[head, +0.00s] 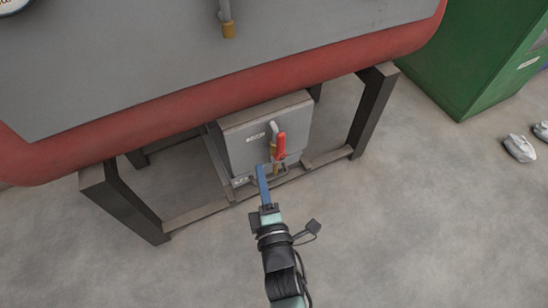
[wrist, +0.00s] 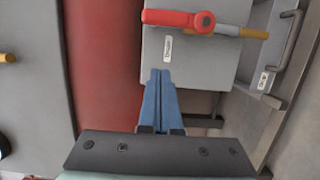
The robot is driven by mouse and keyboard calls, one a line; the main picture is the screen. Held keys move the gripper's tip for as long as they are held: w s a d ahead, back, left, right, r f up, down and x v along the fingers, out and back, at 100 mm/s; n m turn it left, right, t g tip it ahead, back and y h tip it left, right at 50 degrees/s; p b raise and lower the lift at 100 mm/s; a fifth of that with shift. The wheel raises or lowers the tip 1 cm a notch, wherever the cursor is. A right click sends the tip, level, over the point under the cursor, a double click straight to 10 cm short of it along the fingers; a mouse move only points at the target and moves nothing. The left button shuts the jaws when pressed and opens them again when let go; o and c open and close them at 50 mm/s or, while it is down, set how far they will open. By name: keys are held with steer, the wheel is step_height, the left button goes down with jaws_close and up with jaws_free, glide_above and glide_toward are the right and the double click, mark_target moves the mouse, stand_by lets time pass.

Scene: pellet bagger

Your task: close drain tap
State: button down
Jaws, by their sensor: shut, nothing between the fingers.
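The drain tap has a red lever handle (head: 281,146) on the front of a grey box under the machine. In the head view the lever points along the brass spout (head: 275,168). My gripper (head: 260,168) has its blue fingers together with nothing between them. Its tips (wrist: 160,72) are close to the box, beside the handle and apart from it.
The grey box (head: 240,150) hangs between dark metal legs (head: 372,110) under the red-edged machine (head: 200,102). A grey bar handle (wrist: 290,50) sits right of the spout in the wrist view. Open floor lies in front.

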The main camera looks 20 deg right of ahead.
mark_target(281, 147)
steer(key=w+d+p, duration=0.1)
steer(key=w+d, duration=0.3)
steer(key=shift+d, duration=0.4)
steer(key=shift+w, duration=0.1)
